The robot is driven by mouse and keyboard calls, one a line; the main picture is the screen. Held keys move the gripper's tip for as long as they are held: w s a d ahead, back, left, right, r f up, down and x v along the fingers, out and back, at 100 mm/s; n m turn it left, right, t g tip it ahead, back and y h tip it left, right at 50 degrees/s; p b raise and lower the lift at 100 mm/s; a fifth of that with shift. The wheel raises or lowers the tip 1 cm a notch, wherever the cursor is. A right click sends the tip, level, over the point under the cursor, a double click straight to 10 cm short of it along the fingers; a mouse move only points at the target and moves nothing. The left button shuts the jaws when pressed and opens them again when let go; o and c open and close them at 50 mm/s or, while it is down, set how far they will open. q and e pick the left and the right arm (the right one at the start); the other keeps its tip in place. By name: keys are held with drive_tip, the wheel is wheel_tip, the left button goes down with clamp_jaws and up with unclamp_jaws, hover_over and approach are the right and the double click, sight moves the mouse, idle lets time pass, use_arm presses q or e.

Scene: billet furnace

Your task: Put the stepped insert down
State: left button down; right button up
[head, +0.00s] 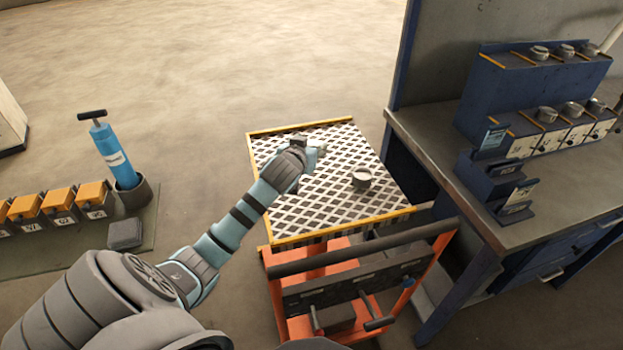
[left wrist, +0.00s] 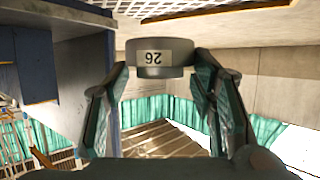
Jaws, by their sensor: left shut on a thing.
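My left gripper (head: 317,150) is over the far middle of the cart's grating top (head: 310,208). In the left wrist view the same gripper (left wrist: 160,75) is shut on the stepped insert (left wrist: 152,58), a short grey round piece with a pale label reading 26 upside down. In the head view the held insert is a small light shape at the fingertips, partly hidden. The grating also shows at the top of the left wrist view (left wrist: 210,10). I cannot tell whether the insert touches it. My right gripper is not in view.
Another grey round insert (head: 361,179) stands on the grating at right. The workbench (head: 480,195) with a blue insert rack (head: 530,95) is to the right. A blue pump-like cylinder (head: 113,157) and several orange-topped boxes (head: 60,200) are at left. Much of the grating is bare.

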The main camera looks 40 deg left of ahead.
sight(310, 188)
use_arm(q)
wheel_tip(310, 188, down, 11)
drive_tip(key=shift+f+b, duration=0.2)
drive_tip(key=shift+b, duration=0.9)
drive_tip(key=shift+r, duration=0.1)
drive_tip(key=shift+w, duration=0.1)
drive_tip(key=c, duration=0.7)
unclamp_jaws()
drive_tip(key=shift+d, duration=0.1)
drive_tip(key=shift+s+d+r, duration=0.15)
drive_tip(key=shift+s, duration=0.25)
drive_tip(key=p+v, duration=0.2)
drive_tip(key=v, duration=0.9)
drive_tip(key=shift+s+p, duration=0.2)
drive_tip(key=shift+p, duration=0.1)
